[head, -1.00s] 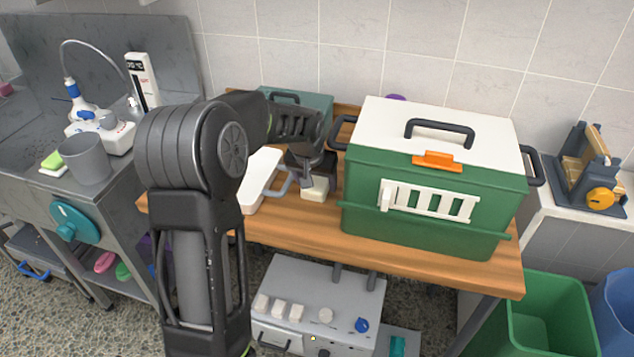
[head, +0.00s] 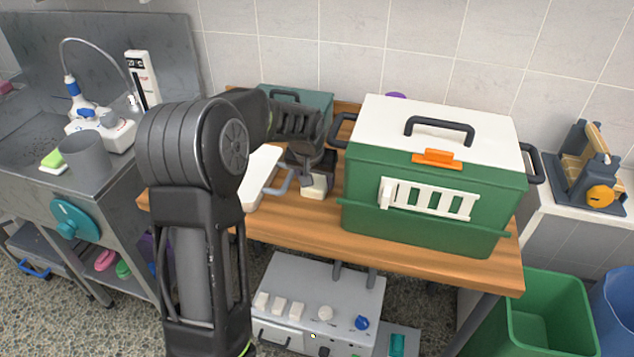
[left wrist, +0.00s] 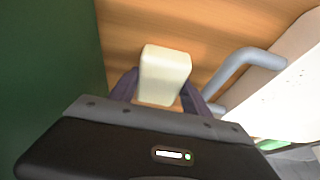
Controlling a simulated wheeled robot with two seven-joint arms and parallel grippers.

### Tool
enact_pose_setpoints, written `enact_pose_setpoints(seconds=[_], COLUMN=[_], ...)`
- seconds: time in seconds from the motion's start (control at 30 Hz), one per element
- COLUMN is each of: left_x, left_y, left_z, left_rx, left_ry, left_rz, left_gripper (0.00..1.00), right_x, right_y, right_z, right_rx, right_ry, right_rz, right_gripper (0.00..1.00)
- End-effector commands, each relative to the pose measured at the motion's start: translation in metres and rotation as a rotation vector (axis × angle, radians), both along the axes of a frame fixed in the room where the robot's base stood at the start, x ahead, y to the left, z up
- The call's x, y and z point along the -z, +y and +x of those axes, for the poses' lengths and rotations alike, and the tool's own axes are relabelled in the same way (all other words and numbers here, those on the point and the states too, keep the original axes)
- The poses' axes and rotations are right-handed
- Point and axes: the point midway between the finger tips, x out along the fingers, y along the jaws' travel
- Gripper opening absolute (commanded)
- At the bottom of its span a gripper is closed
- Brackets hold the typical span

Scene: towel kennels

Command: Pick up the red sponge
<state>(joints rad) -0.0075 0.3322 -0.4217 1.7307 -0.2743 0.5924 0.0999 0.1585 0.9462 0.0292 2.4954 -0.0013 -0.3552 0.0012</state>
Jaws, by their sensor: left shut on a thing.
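My left gripper (head: 312,178) reaches down over the wooden table, just left of the green carrier. It is shut on a small cream-coloured block (head: 317,190). In the left wrist view the block (left wrist: 166,68) sits between the two dark fingers (left wrist: 160,88), its end sticking out past them. I cannot tell whether the block touches the table top. No clearly red sponge shows in either view; a small pink item (head: 5,88) lies at the far left by the sink. My right gripper is out of view.
The green carrier (head: 412,235) with a white lid stands close right of my left gripper. A white board with a grey handle (head: 261,172) lies to its left. A teal box (head: 310,102) is behind. Table front edge (head: 380,262) is bare.

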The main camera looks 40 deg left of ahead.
Motion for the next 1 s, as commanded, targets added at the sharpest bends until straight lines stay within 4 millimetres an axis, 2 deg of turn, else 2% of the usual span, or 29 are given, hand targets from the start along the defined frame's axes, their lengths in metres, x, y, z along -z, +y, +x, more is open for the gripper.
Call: enact_pose_setpoints(seconds=[0.03,0.3,0.67,1.0], left_x=[0.000,0.000,-0.002,-0.016], left_y=[0.000,0.000,0.000,0.001], left_z=[0.000,0.000,0.000,0.002], left_rx=[0.000,0.000,0.000,0.001], left_ry=[0.000,0.000,0.000,0.000], left_rz=[0.000,0.000,0.000,-0.001], left_gripper=[0.34,0.12,0.12,0.12], right_x=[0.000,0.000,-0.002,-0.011], right_y=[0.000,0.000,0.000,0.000], right_z=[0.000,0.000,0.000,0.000], right_rx=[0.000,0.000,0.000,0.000], right_ry=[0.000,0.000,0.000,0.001], right_rz=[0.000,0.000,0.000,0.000], right_gripper=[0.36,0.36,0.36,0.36])
